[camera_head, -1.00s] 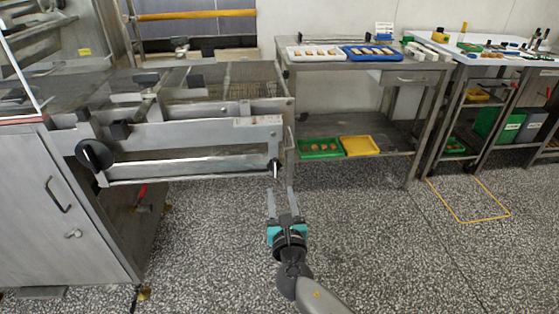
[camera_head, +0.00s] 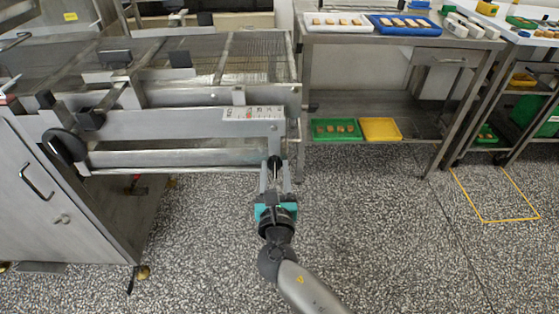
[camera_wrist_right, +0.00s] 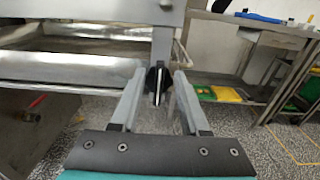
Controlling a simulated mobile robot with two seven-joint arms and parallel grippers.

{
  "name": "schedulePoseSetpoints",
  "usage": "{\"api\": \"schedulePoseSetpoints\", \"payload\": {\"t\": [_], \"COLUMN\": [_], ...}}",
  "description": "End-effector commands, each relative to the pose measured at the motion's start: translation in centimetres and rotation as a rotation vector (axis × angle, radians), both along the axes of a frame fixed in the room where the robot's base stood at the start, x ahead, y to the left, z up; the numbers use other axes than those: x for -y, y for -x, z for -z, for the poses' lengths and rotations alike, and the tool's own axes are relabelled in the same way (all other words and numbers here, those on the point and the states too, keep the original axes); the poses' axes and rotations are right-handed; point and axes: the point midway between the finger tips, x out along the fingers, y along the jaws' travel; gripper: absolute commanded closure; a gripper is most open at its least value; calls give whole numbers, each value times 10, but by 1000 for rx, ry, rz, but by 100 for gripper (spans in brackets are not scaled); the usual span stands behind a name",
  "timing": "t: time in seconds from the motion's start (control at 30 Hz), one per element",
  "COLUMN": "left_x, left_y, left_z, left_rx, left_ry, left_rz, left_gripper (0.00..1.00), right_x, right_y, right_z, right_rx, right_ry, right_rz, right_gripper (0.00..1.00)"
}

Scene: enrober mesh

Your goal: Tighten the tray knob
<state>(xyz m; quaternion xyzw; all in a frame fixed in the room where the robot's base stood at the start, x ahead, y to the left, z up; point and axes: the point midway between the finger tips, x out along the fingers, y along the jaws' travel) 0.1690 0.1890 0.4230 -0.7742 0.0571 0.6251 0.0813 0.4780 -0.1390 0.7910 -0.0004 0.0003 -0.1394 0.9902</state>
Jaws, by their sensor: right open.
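The tray knob (camera_head: 275,163) is a small black knob with a pale stripe at the right end of the machine's front frame. In the right wrist view the knob (camera_wrist_right: 158,82) shows between the two fingers, near their tips. My right gripper (camera_head: 274,172) is open around the knob, one finger on each side. In the right wrist view my right gripper (camera_wrist_right: 157,84) shows a gap beside the knob; contact is not clear. My left gripper is not in view.
A larger black round knob (camera_head: 64,146) sits at the machine's left end. A steel table (camera_head: 395,40) with trays stands to the right, with a green tray (camera_head: 318,137) and a yellow tray (camera_head: 395,137) on its lower shelf. The speckled floor in front is free.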

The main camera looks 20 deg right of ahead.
Motion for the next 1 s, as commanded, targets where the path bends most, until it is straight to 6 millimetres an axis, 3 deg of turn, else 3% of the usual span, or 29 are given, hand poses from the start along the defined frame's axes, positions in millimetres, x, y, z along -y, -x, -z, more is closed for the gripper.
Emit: {"api": "schedulePoseSetpoints", "payload": {"t": [0.37, 0.73, 1.0], "left_x": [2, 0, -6], "left_y": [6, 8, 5], "left_z": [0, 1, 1], "left_rx": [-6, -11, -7], "left_ry": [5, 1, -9], "left_rz": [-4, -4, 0], "left_gripper": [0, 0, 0], "right_x": [-2, -2, -2], "right_y": [1, 1, 1], "right_z": [0, 0, 0], "right_rx": [0, 0, 0], "right_ry": [-1, -1, -1], "right_rz": [0, 0, 0], "right_gripper": [56, 98, 100]}}
